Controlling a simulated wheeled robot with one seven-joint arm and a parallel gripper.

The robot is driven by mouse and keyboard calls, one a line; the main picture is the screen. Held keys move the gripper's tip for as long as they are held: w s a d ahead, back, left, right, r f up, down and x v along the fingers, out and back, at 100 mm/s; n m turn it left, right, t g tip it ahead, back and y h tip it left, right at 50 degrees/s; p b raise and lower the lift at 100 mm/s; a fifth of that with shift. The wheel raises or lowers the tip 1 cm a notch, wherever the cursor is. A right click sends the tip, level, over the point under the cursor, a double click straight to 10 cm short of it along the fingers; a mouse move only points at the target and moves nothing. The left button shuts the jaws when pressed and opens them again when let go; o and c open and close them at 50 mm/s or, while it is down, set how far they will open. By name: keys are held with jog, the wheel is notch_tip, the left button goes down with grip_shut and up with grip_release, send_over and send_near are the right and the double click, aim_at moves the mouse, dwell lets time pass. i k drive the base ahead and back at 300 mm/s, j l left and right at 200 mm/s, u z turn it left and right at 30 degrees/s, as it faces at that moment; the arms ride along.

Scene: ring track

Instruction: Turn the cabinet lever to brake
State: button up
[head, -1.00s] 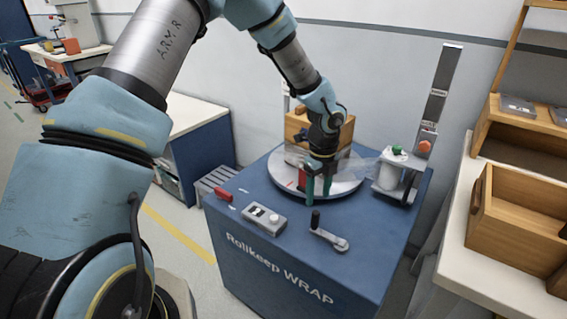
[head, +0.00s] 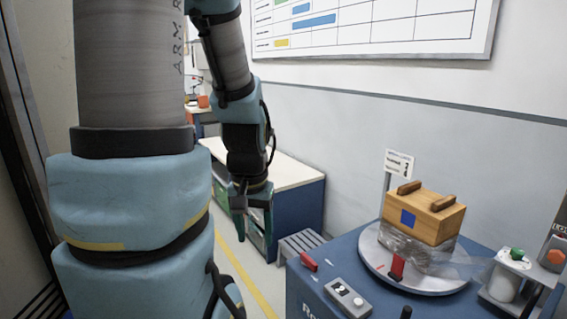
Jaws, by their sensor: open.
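The blue wrapping cabinet (head: 330,268) stands at the lower right in the head view. A small red lever (head: 308,261) sits at its left top edge; any brake marking is too small to read. Near the front edge, the black knob (head: 406,312) of a crank-like handle shows, mostly cut off by the frame. My gripper (head: 253,226) hangs pointing down, open and empty, left of the cabinet and apart from it, in front of the white-topped bench.
On the cabinet, a round turntable (head: 376,265) bears a wooden box (head: 424,215) with clear film around its lower part and a red piece (head: 397,267) in front. A grey control box (head: 347,298) and film roll post (head: 503,284) stand nearby. A white-topped bench (head: 290,172) is behind.

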aim_at(306, 261)
jog(key=z, duration=0.95)
